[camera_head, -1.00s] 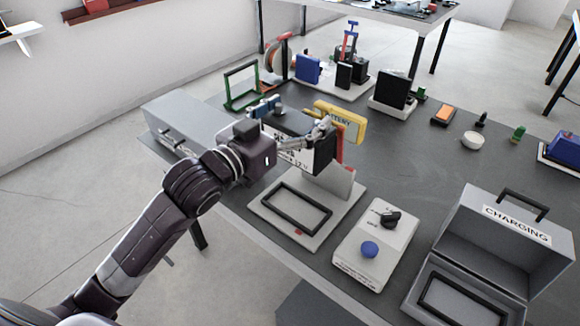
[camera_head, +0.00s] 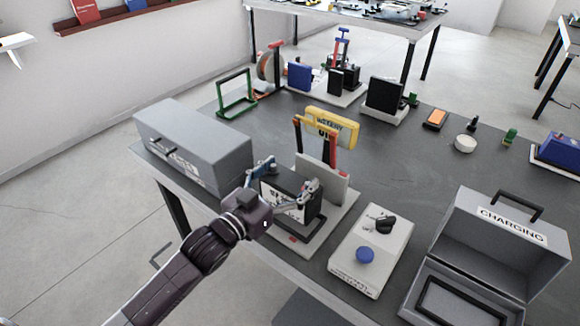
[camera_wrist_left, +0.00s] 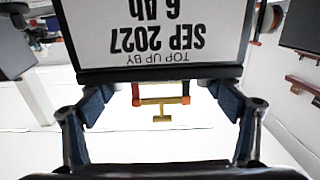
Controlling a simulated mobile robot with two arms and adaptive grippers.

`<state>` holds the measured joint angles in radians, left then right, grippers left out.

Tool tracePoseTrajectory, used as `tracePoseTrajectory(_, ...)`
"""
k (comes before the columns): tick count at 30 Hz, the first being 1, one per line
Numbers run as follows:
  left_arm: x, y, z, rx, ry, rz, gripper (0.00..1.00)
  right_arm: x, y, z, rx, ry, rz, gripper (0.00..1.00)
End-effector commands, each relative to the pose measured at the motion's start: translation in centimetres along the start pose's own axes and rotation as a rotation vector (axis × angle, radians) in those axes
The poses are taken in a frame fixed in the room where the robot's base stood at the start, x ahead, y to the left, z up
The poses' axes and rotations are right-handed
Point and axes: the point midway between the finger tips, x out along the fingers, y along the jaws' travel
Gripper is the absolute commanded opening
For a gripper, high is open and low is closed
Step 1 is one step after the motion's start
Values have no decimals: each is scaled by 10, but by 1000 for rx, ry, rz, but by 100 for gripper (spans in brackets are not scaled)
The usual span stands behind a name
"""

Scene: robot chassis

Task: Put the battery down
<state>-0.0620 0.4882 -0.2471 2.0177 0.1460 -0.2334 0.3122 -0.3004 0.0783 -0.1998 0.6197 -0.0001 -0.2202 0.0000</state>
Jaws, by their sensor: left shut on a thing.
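My left gripper (camera_head: 287,182) is shut on a black battery (camera_head: 287,207) with a white label. The battery is upright and over the black rectangular outline area of a white stand (camera_head: 322,228). The outline is hidden behind the battery and my arm, and I cannot tell whether the battery's bottom touches the base. In the left wrist view, the battery (camera_wrist_left: 158,30) fills the top middle between the blue-padded fingers (camera_wrist_left: 160,105), its label reading "TOP UP BY SEP 2027 6 Ah" upside down. My right gripper is not in view.
A yellow tester (camera_head: 332,128) with red posts stands behind the stand's upright plate. A grey box (camera_head: 195,145) is at left. A white switch box (camera_head: 370,252) with a blue knob and an open grey charging case (camera_head: 515,235) are at right. The table middle (camera_head: 420,170) is clear.

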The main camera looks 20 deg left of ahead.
Motion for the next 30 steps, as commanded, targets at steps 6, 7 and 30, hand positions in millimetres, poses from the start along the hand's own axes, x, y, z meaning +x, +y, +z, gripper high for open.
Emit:
tracePoseTrajectory(6, 1, 0, 18, 2, 17, 2, 26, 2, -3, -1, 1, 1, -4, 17)
tracePoseTrajectory(7, 1, 0, 22, 2, 17, 2, 26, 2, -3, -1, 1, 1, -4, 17)
tracePoseTrajectory(30, 0, 0, 43, -1, -3, 0, 100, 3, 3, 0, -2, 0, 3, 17)
